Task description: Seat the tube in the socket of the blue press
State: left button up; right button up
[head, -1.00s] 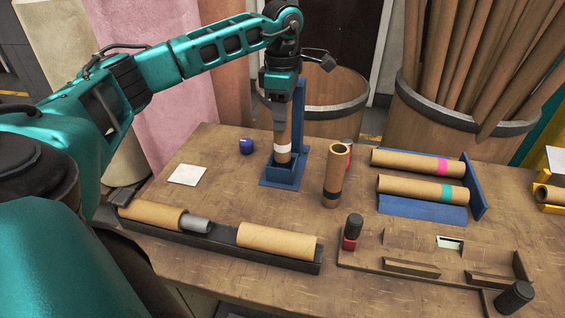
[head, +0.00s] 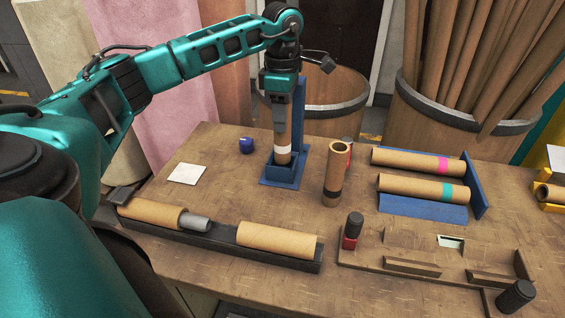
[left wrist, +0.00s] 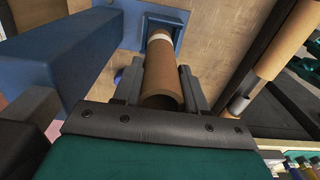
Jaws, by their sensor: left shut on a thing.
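The blue press (head: 300,130) stands on the wooden table with a square socket (head: 283,173) at its foot. A cardboard tube with a white band (head: 283,149) is upright at the socket, its lower end at or just inside the socket's rim; how deep I cannot tell. My left gripper (head: 278,118) is shut on the tube's upper part from above. In the left wrist view the tube (left wrist: 164,75) lies between the two fingers (left wrist: 163,88), with its white band toward the socket (left wrist: 165,24). My right gripper is not in view.
A standing tube with a black band (head: 336,175) is right of the press. Tubes with pink and teal bands lie on a blue rack (head: 425,208). A black rail (head: 215,247) holds brown tubes in front. A blue cup (head: 246,146) and white card (head: 187,174) sit left.

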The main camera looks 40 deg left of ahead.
pick_arm(q)
jog(key=shift+f+b, duration=1.4)
jog(key=shift+f, duration=1.1)
dwell(1.6)
jog(key=o, duration=1.3)
notch_tip(320, 180, up, 12)
jog(key=shift+f+p, duration=0.1)
jog(key=shift+p, duration=0.55)
jog(key=shift+r, duration=0.6)
